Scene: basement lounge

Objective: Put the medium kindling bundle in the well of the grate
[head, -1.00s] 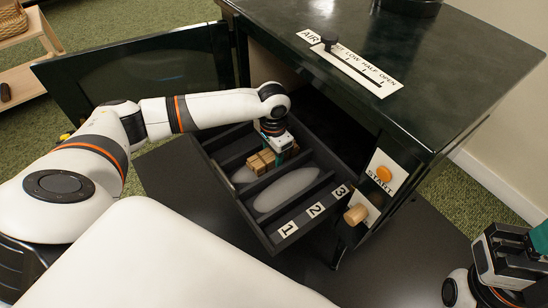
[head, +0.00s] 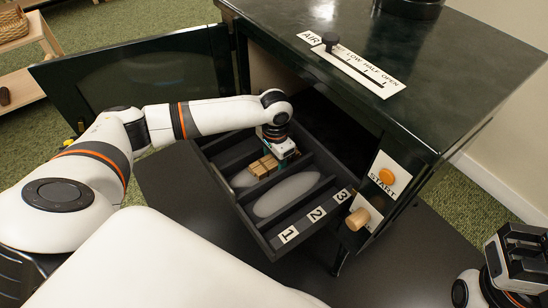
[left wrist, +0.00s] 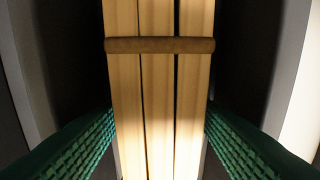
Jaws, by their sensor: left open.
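The kindling bundle (head: 264,166) is a few pale sticks held by a brown band. It lies in the dark grate (head: 268,242), lengthwise in a well behind the front one, beside a pale oval patch. My left gripper (head: 281,150) reaches down over the bundle's far end. In the left wrist view the bundle (left wrist: 160,110) runs between the two green finger pads, which stand open on either side of it. Whether the pads touch it is unclear. The bundle's far end is hidden under the gripper. My right gripper (head: 522,252) is at the right edge, away from the grate; its fingertips are unclear.
The grate sits at the mouth of the dark green stove (head: 450,60), whose door (head: 140,85) stands open at left. The front well, with a pale oval (head: 287,195), is empty. A START button (head: 387,176) and wooden knob (head: 358,219) are close on the right.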

